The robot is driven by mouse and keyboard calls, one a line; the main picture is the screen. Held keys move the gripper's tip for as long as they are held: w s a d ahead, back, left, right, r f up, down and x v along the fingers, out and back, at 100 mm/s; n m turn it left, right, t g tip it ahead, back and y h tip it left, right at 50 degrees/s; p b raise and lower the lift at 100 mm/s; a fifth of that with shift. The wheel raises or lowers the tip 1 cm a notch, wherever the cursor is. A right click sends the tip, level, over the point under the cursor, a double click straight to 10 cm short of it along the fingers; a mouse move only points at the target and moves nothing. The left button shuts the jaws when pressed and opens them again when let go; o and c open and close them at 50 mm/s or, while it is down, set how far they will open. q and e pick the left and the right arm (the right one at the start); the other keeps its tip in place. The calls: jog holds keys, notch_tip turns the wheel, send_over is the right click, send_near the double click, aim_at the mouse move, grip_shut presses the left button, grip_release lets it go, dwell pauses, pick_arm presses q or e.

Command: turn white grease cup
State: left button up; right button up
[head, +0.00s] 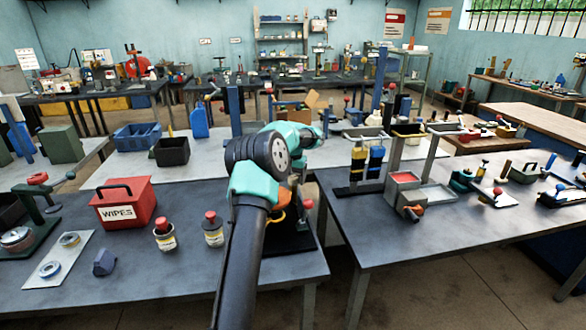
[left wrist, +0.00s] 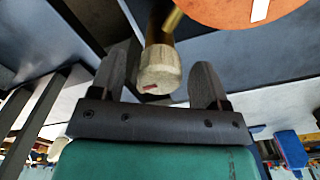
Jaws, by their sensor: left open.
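The white grease cup (left wrist: 160,72) shows in the left wrist view as a pale, ridged cap with a small red mark, at the end of a brass-coloured stem (left wrist: 157,25). My left gripper (left wrist: 165,62) is open, with one dark finger on each side of the cup and visible gaps between. In the head view my left arm covers this spot, so the cup and my fingertips are hidden there. An orange part (head: 280,198) on a dark stand (head: 290,240) shows partly behind the arm. My right gripper is in neither view.
A red-lidded bottle (head: 213,230) and another (head: 164,236) stand left of my arm, near a red WIPES box (head: 125,203). A rounded orange part (left wrist: 235,10) lies close above my fingers in the left wrist view. A gap separates this bench from the right one (head: 365,235).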

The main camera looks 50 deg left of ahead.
aim_at(293, 177)
pick_arm(q)
notch_tip(293, 177, up, 17)
jog(key=shift+r, duration=0.15)
dwell(0.5)
dwell(0.4)
